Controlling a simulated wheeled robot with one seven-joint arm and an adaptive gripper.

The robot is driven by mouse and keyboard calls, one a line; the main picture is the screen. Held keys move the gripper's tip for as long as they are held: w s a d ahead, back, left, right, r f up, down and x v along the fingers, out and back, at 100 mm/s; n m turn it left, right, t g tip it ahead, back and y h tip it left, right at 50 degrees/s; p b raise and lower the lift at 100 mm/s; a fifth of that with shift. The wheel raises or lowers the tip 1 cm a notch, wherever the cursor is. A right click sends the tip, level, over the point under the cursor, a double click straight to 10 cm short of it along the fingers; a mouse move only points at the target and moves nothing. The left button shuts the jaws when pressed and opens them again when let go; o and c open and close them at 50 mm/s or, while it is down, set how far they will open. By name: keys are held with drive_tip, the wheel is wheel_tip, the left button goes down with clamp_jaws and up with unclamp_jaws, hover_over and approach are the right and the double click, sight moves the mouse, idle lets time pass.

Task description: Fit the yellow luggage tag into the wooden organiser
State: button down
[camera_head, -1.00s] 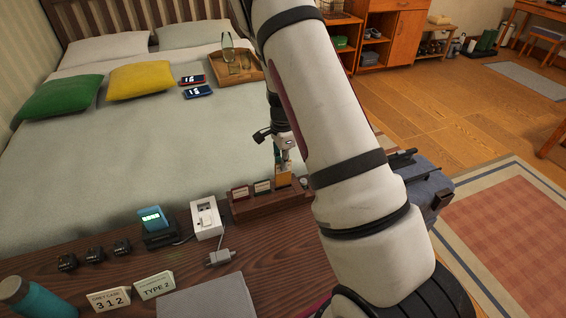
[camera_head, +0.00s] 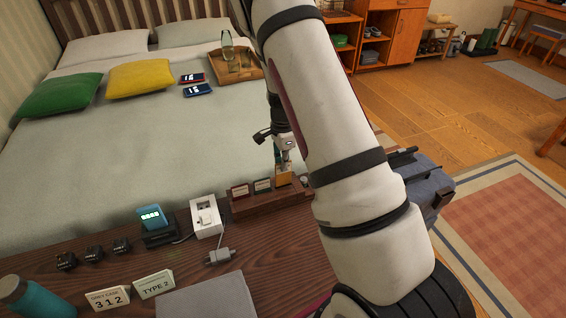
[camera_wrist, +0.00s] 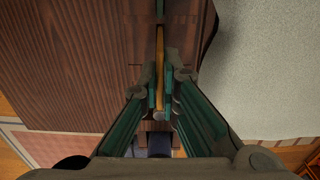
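The yellow luggage tag (camera_head: 283,179) is upright at the organiser's right part, below my gripper (camera_head: 284,168). In the wrist view the tag (camera_wrist: 159,65) shows edge-on as a thin yellow strip between the two fingers of my gripper (camera_wrist: 160,84), which are closed on it. The tag's lower edge meets the organiser in the head view; how deep it sits is hidden. My arm covers the organiser's right end.
Left of the organiser stand a white socket box (camera_head: 206,217), a cable plug (camera_head: 219,256) and a lit blue device (camera_head: 152,218). Sign cards (camera_head: 154,285) and a grey case (camera_head: 208,299) lie in front. The bed (camera_head: 120,160) lies behind; a blue suitcase (camera_head: 424,184) is at right.

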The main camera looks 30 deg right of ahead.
drive_tip(key=shift+f+b, duration=1.4)
drive_tip(key=shift+f, duration=0.85)
idle(1.5)
drive_tip(key=c, duration=1.7)
unclamp_jaws()
drive_tip(key=o, duration=0.4)
drive_tip(key=shift+r+p, duration=2.6)
drive_tip(key=shift+r, duration=1.45)
